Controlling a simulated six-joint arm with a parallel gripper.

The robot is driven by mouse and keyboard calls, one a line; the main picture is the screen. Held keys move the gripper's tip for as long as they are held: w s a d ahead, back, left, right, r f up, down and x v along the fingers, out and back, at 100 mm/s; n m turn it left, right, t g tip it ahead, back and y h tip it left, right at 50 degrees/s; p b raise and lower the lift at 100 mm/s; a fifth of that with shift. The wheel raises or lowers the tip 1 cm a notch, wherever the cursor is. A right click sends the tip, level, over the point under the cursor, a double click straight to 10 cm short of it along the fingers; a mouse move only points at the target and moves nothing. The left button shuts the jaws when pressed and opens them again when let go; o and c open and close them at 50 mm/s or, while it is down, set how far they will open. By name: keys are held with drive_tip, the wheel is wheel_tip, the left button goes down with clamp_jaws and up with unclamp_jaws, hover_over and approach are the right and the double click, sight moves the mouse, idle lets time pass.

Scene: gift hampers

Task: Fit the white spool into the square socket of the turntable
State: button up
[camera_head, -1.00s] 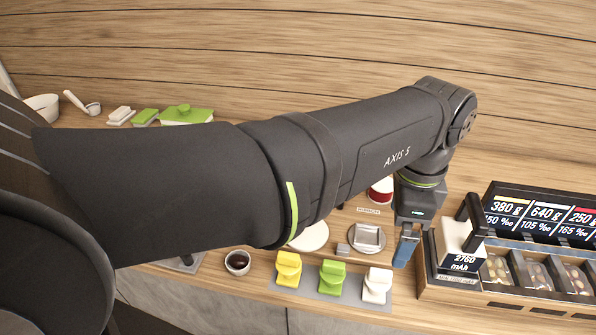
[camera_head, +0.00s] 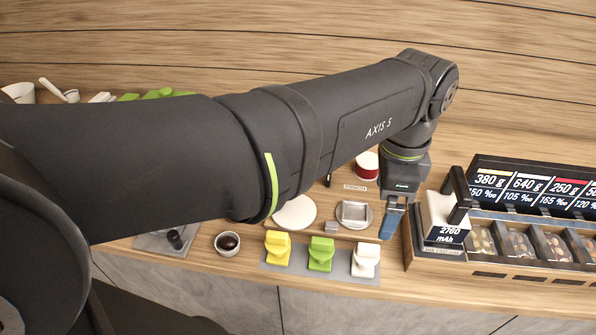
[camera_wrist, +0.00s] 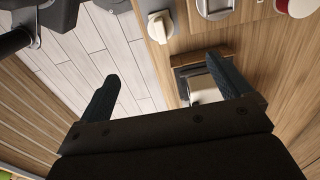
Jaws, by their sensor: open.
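The white spool (camera_head: 366,260) stands on a grey mat, at the right end of a row with a yellow and a green one. It also shows in the wrist view (camera_wrist: 160,27). The turntable (camera_head: 369,219) is a round plate behind it with a square metal socket (camera_head: 353,212); no spool is in the socket. Part of the turntable shows at the top of the wrist view (camera_wrist: 213,10). My gripper (camera_head: 392,220) is to the right of the turntable and spool, pointing down. In the wrist view its fingers (camera_wrist: 165,88) are wide apart with nothing held between them.
A black-handled white block marked 2760 mAh (camera_head: 441,215) stands close right of my gripper, by a wooden tray (camera_head: 490,269) of goods. A red-sided tin (camera_head: 367,167), white disc (camera_head: 294,213), small grey block (camera_head: 331,227) and dark-filled cup (camera_head: 228,243) are nearby. The counter's front edge is near the mat.

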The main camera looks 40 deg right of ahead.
drive_tip(key=c, duration=0.5)
drive_tip(key=m+t+h, duration=0.9)
drive_tip(key=m, duration=0.9)
approach(369, 252)
drive_tip(key=shift+t+h, duration=0.3)
drive_tip(key=shift+a+f+x, duration=0.1)
drive_tip(key=shift+f+x, duration=0.05)
drive_tip(key=shift+x, duration=0.85)
drive_tip(key=shift+a+f+x, duration=0.1)
drive_tip(key=shift+x, duration=0.9)
drive_tip(key=shift+a+f+x, duration=0.1)
drive_tip(key=shift+f+x, duration=0.05)
drive_tip(key=shift+x, duration=4.3)
